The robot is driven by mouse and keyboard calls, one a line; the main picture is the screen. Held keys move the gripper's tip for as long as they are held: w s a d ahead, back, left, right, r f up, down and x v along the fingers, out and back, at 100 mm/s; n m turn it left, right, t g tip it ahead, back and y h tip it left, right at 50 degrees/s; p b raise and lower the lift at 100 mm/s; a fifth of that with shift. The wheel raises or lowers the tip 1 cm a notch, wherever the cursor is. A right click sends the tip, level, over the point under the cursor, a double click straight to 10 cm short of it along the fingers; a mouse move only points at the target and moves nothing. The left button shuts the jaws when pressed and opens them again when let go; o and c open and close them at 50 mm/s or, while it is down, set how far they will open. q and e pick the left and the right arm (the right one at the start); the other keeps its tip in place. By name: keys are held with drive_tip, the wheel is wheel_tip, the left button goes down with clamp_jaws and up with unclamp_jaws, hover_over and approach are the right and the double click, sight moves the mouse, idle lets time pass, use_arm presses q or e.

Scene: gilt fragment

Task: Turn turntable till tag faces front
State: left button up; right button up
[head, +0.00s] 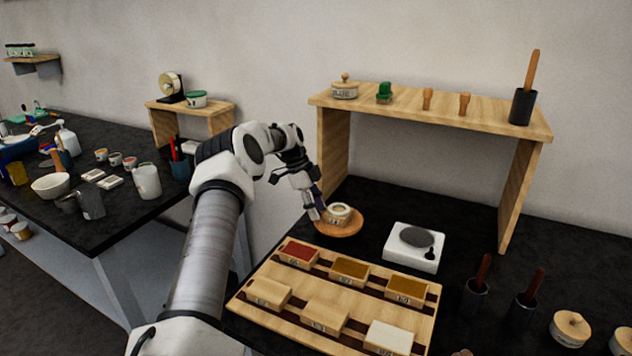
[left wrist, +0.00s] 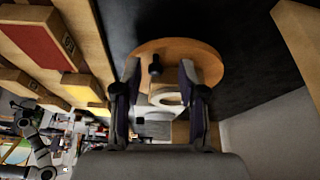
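The turntable (head: 352,228) is a round wooden disc on the dark bench; it also shows in the left wrist view (left wrist: 208,62). A small cream ring-shaped pot (head: 338,211) stands on it, with a small dark mark on its near side. I cannot read whether that mark is the tag. My left gripper (head: 318,210) is low at the turntable's left edge. In the left wrist view its two fingers (left wrist: 159,75) are apart, with a dark peg-like piece (left wrist: 155,66) between them. I cannot tell whether they touch it.
A wooden shelf (head: 440,113) spans behind. Dark bench shows between the shelf legs.

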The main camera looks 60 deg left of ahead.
use_arm(q)
drive_tip(key=v, duration=1.2)
drive_tip(key=shift+f, duration=0.1)
